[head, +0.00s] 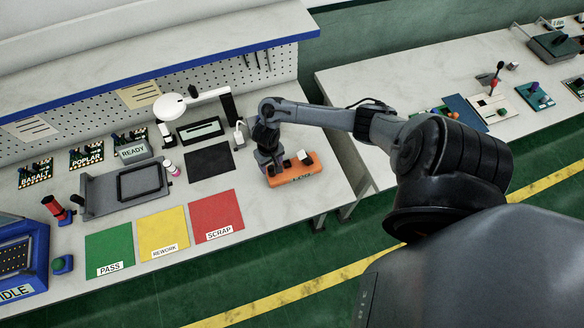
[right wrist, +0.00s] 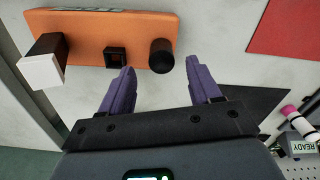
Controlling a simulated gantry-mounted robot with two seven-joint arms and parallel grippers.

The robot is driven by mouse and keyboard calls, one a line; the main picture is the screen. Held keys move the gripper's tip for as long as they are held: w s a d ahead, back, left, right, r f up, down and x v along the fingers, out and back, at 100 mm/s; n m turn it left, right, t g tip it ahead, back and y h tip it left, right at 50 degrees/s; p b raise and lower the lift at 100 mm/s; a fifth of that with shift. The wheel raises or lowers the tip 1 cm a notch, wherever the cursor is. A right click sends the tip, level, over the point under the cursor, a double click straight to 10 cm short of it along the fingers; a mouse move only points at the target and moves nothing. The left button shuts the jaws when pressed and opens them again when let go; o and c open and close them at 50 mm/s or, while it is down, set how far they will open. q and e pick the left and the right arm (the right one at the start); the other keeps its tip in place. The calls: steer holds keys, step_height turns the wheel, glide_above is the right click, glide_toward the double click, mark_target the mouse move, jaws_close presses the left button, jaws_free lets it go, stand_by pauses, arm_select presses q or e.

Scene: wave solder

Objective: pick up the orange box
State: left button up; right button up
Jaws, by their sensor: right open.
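The orange box (head: 296,180) sits on the right end of the white workbench. In the right wrist view the orange box (right wrist: 98,20) fills the top left, with a black knob, a small black button and a white-tipped black block on it. My right gripper (head: 272,167) is at the box's left side. In the right wrist view its purple fingers (right wrist: 160,66) are open and empty, tips close to the box edge by the knob and button; I cannot tell whether they touch it. My left gripper is not in view.
A red SCRAP mat (head: 216,214), yellow REWORK mat (head: 162,231) and green PASS mat (head: 109,249) lie left of the box. A black mat (head: 209,163) and a white lamp (head: 171,106) are behind. A second bench (head: 400,79) stands right, across a gap.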

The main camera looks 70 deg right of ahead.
mark_target(271, 168)
steer(key=shift+s+a+f+b, duration=0.15)
steer(key=shift+f+b, duration=0.55)
steer(key=shift+f, duration=1.95)
jaws_close()
